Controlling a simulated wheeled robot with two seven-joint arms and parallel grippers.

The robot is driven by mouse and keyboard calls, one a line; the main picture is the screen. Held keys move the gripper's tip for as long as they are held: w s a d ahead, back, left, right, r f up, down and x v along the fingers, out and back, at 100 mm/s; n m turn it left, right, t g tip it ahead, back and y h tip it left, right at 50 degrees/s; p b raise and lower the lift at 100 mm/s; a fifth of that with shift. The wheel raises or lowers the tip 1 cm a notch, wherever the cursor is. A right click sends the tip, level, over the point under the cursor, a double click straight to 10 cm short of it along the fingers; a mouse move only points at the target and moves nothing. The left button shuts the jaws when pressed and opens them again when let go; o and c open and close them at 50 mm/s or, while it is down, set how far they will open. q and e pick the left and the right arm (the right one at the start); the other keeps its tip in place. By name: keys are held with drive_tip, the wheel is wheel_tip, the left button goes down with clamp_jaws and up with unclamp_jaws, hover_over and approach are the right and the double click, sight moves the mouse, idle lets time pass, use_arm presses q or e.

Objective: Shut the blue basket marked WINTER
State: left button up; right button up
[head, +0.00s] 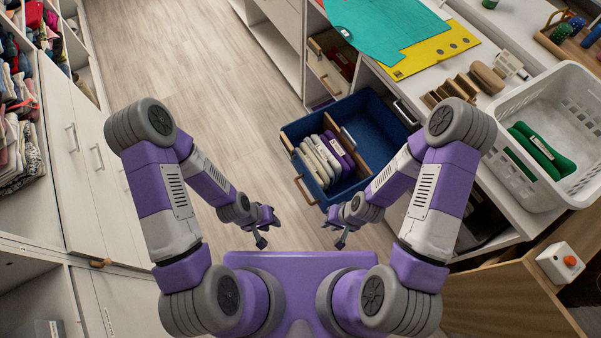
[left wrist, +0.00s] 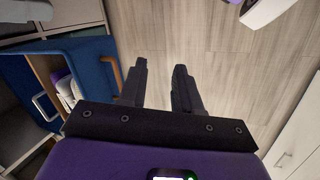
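A blue basket (head: 372,122) is pulled out from the shelving under the white counter, right of centre in the head view. Its open top shows rolled white and purple items and a wooden divider. No WINTER marking is readable. The basket also shows at the left of the left wrist view (left wrist: 88,58). My left gripper (head: 269,232) is open and empty, in front of the basket and apart from it. My right gripper (head: 335,232) appears open and empty, just below the basket's near corner in the picture.
A white counter holds a white laundry basket (head: 545,125) with green items, teal and yellow sheets (head: 385,35) and wooden pieces. White cabinets (head: 75,150) stand on the left. The wooden floor (head: 200,65) between is clear. A box with a red button (head: 561,262) is at lower right.

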use_arm(q)
drive_tip(key=shift+d+n, duration=0.1)
drive_tip(key=shift+n, duration=0.2)
drive_tip(key=shift+c, duration=1.2)
drive_tip(key=shift+w+d+f+n, duration=0.15)
drive_tip(key=shift+w+d+n, duration=0.1)
drive_tip(key=shift+n, duration=0.45)
drive_tip(key=shift+c, duration=1.1)
drive_tip(key=w+n, duration=0.1)
drive_tip(key=n, duration=0.2)
drive_tip(key=w+d+n+h, duration=0.1)
drive_tip(key=w+n, duration=0.1)
drive_tip(key=n, duration=0.1)
drive_tip(key=w+d+n+t+h, duration=0.1)
drive_tip(key=n, duration=0.1)
drive_tip(key=shift+w+n+p, duration=0.2)
drive_tip(key=shift+n+p, duration=0.2)
clamp_jaws()
drive_tip(key=n+t+h+b, duration=0.2)
drive_tip(key=n+t+b, duration=0.1)
drive_tip(key=n, duration=0.8)
approach(308, 175)
wheel_tip(308, 175, down, 4)
drive_tip(key=d, duration=0.1)
drive_tip(key=w+d, duration=0.1)
drive_tip(key=d, duration=0.1)
drive_tip(key=shift+w+d, duration=0.15)
drive_tip(key=shift+w, duration=0.1)
drive_tip(key=shift+w+d+b, duration=0.2)
drive_tip(key=shift+d+b, duration=0.1)
